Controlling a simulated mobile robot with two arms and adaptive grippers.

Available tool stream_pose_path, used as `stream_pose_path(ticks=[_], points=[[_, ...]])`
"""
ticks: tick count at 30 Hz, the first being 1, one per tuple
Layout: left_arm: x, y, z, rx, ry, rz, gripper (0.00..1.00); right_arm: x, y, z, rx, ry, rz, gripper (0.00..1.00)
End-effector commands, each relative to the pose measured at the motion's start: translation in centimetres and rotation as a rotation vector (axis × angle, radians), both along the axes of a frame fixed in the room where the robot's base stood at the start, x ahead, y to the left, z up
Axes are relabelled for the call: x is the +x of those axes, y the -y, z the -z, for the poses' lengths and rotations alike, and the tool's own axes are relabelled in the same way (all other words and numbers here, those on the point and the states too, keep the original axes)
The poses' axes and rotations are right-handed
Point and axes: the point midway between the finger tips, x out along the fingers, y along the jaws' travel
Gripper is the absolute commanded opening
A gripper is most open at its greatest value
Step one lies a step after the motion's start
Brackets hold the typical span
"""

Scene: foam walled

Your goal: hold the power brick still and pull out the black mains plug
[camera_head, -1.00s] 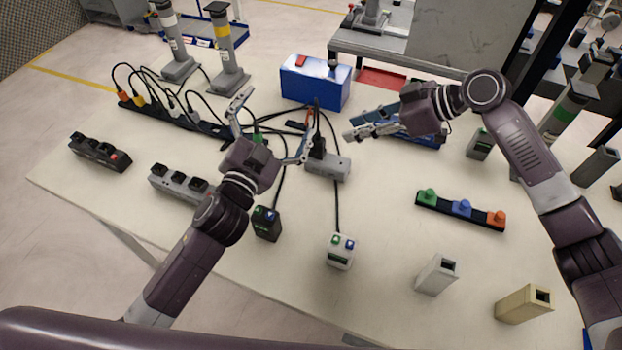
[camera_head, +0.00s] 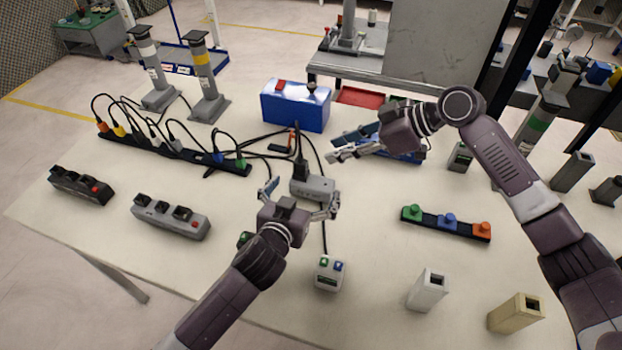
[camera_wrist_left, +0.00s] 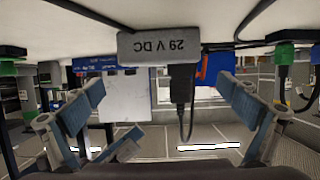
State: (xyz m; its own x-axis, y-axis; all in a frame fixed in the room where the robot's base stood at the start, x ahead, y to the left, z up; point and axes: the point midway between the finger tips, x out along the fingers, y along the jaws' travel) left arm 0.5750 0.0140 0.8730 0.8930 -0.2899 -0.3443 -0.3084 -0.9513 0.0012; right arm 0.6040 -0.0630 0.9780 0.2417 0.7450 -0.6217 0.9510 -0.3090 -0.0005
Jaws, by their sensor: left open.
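The grey power brick (camera_head: 319,187) lies on the table near the middle in the head view. In the left wrist view the power brick (camera_wrist_left: 158,43) shows an upside-down "29 V DC" label. The black mains plug (camera_head: 300,170) stands at its left end with a cable rising from it. The plug (camera_wrist_left: 183,84) also shows in the wrist view. My left gripper (camera_head: 299,197) is open, with one finger left of the brick and the other near its front right; contact cannot be told. My right gripper (camera_head: 350,155) is empty, behind and right of the brick; its fingers overlap.
A blue box (camera_head: 296,106) stands behind the brick. A black power strip (camera_head: 175,153) with several cables lies at left. A white device (camera_head: 329,273) sits in front, joined by a cable. A strip of coloured plugs (camera_head: 446,223) lies at right.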

Motion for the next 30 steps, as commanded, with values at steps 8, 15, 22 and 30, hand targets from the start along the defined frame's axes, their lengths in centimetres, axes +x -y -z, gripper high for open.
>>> stream_pose_path(ticks=[8,15,22,30], points=[[3.5,1.2,1.3,0.001,0.001,0.002,1.00,0.0,0.0,0.0,0.000,0.000,0.000,0.29],[4.4,1.5,1.7,0.001,0.000,0.001,1.00,0.0,0.0,0.0,0.000,0.000,0.000,0.29],[4.5,1.5,1.7,0.000,0.001,0.001,1.00,0.0,0.0,0.0,0.000,0.000,0.000,0.29],[4.4,1.5,1.7,0.001,0.000,0.001,0.71,0.0,0.0,0.0,0.000,0.000,0.000,0.29]])
